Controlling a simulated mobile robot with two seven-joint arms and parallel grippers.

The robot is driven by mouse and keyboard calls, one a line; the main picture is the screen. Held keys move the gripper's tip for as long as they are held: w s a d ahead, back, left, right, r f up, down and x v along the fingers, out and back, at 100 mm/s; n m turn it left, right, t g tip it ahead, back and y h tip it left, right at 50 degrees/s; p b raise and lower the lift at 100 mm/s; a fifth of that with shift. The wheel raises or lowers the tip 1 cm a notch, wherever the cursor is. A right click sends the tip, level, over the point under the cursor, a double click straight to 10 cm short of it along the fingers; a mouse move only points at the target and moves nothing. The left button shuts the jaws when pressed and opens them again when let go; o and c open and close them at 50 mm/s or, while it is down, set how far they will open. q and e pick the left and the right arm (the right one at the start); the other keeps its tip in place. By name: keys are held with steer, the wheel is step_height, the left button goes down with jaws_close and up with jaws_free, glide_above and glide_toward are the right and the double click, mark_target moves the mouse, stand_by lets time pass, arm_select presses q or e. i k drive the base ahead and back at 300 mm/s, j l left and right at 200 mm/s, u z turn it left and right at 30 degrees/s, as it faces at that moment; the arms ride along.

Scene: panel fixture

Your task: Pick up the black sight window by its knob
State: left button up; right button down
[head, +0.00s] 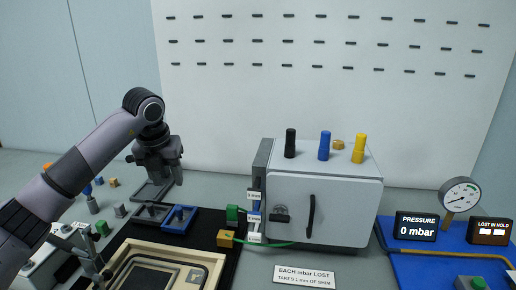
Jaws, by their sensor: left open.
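A dark, near-black framed piece (150,215) with a small raised part at its middle lies on the bench at left centre; it looks like the black sight window. A blue framed piece (181,219) of similar shape lies just right of it. My left gripper (161,184) is open, points down and is empty. It hangs behind the dark piece in the picture, over or near a grey frame (143,194) that it partly hides. I cannot tell its exact height. My right gripper does not show.
A grey cabinet (345,208) with black, blue and yellow cylinders on top stands right of centre. A wooden tray (191,258) is in front. A gauge (460,194) stands at right.

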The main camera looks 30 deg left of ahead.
mark_target(150, 214)
steer(key=k+l, duration=0.35)
steer(key=l, duration=0.15)
steer(key=k+l, duration=0.35)
steer(key=l, duration=0.15)
